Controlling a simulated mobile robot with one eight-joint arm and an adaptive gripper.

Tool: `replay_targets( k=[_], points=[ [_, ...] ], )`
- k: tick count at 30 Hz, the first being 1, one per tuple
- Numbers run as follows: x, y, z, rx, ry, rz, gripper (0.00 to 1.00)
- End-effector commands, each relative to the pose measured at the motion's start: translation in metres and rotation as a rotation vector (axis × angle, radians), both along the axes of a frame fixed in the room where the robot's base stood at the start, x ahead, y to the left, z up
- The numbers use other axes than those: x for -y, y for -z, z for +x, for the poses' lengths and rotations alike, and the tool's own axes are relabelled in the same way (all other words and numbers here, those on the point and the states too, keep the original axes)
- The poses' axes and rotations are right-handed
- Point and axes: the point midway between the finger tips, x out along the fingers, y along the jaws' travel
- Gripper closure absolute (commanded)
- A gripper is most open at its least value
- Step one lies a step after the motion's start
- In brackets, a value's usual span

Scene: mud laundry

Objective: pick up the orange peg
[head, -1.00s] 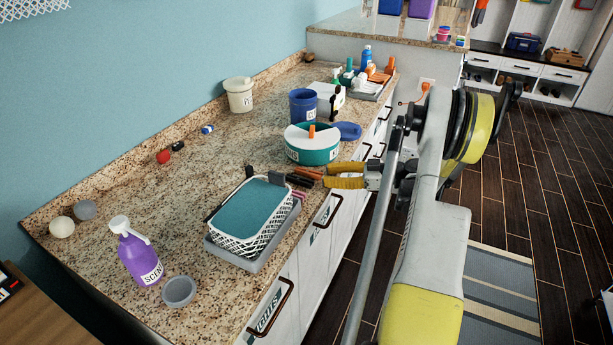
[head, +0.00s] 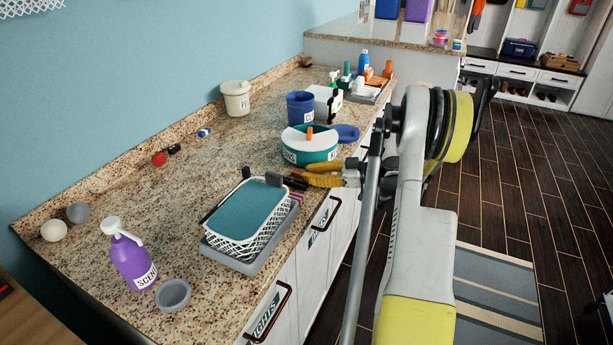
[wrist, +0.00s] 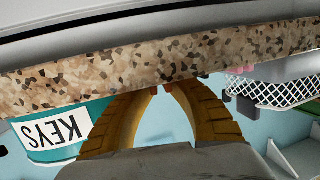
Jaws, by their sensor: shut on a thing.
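The orange peg shows only as a small orange bit between my fingertips in the wrist view (wrist: 154,90); most of it is hidden. My gripper (head: 303,176) has yellow fingers and is shut on it, low over the counter's front edge. In the wrist view my gripper (wrist: 163,88) has its two ribbed fingers bowed, with the tips brought together. Dark pegs (head: 291,183) lie beside the fingertips, near the basket.
The teal KEYS tub (head: 296,155) stands just behind my gripper. A white mesh basket (head: 240,247) on a grey tray stands in front. A blue cup (head: 300,107) and a blue round piece (head: 346,133) are farther back. Open counter lies left.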

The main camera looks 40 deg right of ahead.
Motion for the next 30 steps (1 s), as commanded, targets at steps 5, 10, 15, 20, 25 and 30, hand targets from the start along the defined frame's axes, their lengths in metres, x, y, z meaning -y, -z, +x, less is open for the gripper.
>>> replay_targets(
  k=[5,10,15,20,25,30],
  points=[
    [0.0,-0.002,0.0,0.0,0.0,0.0,0.97],
    [0.0,-0.028,0.0,0.0,0.0,0.0,0.97],
    [0.0,-0.067,0.0,0.0,0.0,0.0,0.97],
    [0.0,-0.091,0.0,0.0,0.0,0.0,0.97],
    [0.0,-0.1,0.0,0.0,0.0,0.0,0.97],
    [0.0,-0.1,0.0,0.0,0.0,0.0,0.97]
  ],
)
